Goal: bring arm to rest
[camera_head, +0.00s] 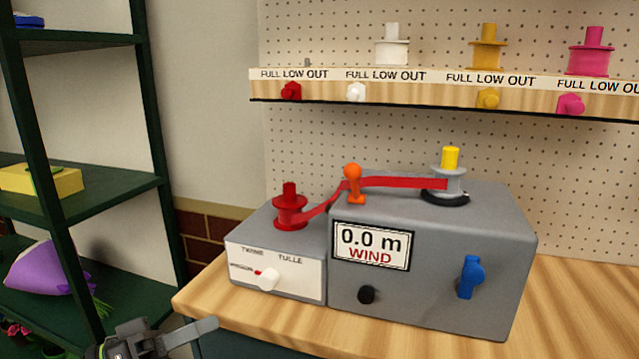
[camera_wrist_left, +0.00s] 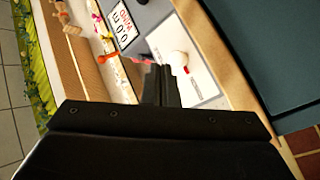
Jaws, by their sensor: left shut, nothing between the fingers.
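My left gripper (camera_head: 205,328) shows at the bottom left of the head view, low in front of the bench's left corner. Its fingers are shut with nothing between them. In the left wrist view the closed fingers (camera_wrist_left: 160,80) point toward the white selector panel of the winding machine, apart from it as far as I can tell. My right gripper is in neither view.
The grey winding machine (camera_head: 430,270) stands on the wooden bench (camera_head: 575,300), its display reading 0.0 m. A red ribbon (camera_head: 400,182) runs from the red spool (camera_head: 290,207) past an orange post. A green shelf (camera_head: 85,195) stands left. A spool rack (camera_head: 430,85) hangs behind.

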